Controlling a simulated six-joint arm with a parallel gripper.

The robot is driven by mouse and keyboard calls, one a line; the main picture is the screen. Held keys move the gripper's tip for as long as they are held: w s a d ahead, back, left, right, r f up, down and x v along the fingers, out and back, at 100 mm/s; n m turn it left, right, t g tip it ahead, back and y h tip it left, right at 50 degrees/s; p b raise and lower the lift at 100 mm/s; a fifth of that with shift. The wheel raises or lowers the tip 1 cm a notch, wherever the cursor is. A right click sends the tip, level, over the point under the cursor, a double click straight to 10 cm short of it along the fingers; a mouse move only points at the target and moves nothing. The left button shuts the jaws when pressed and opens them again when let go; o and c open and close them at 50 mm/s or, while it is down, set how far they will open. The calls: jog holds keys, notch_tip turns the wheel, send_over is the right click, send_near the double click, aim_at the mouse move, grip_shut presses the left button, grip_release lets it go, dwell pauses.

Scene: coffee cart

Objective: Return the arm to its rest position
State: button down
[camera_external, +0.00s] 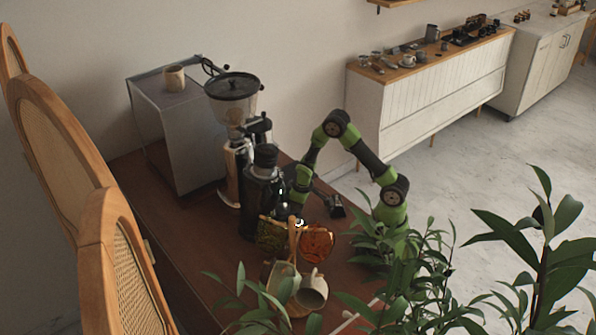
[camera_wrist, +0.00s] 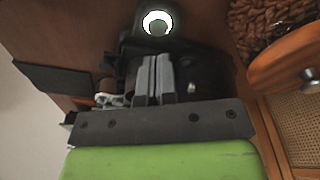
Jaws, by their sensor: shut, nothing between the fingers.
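My green and black arm (camera_external: 371,161) rises from its base among the plant leaves, bends over at the top and reaches down to the left over the brown table (camera_external: 213,259). My gripper (camera_wrist: 155,60) shows in the wrist view with its two grey fingers together and nothing between them. In the external view the hand end is low, beside the dark machine (camera_external: 262,190), and the fingertips are hard to make out there. A bright white ring with a dark centre (camera_wrist: 157,22) shows beyond the fingertips in the wrist view.
A grinder with a dark hopper (camera_external: 232,88) and a grey box (camera_external: 178,135) with a cup (camera_external: 175,78) stand at the back left. An orange glass piece (camera_external: 317,244) and cups (camera_external: 312,291) are near the front. Plants (camera_external: 545,235) crowd the front right. Cane chairs (camera_external: 62,150) line the left.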

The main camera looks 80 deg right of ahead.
jog(key=shift+r, duration=0.2)
notch_tip(320, 180, up, 9)
jog(key=a+t, duration=0.1)
jog(key=a, duration=0.2)
jog(key=s+a+r+t+y, duration=0.1)
jog(key=s+a+r+t, duration=0.1)
jog(key=s+a+r, duration=0.2)
jog(key=s+a+r+m+t+y, duration=0.1)
jog(key=s+a+r, duration=0.4)
jog(key=s+r, duration=0.5)
jog(key=shift+s+a+t, duration=0.15)
jog(key=shift+s+t, duration=0.15)
jog(key=shift+t, duration=0.4)
